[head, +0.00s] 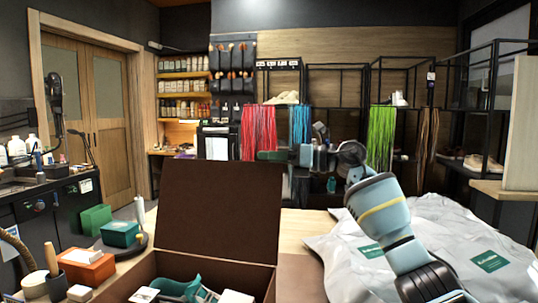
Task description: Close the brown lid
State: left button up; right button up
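The brown lid (215,212) stands raised, nearly upright, at the back of an open brown box (262,280). White and teal items (180,287) show inside the box, cut off by the bottom edge of the head view. My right arm comes in from the lower right and bends left at its wrist. My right gripper (272,155) is at the lid's top edge, near its right corner, and seems to reach behind it. Its fingers are small and partly hidden, so I cannot tell their opening or any contact. My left gripper is not in view.
Grey plastic bags (345,260) with green labels lie right of the box, under my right arm. Left of the box are an orange box (88,268), a teal box (120,234) and a cup with a wooden handle. Shelves and racks stand farther back.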

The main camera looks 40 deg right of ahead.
jog(key=shift+w+a, duration=0.3)
jog(key=shift+w, duration=0.05)
jog(key=shift+c, duration=0.3)
grip_shut()
dwell(1.0)
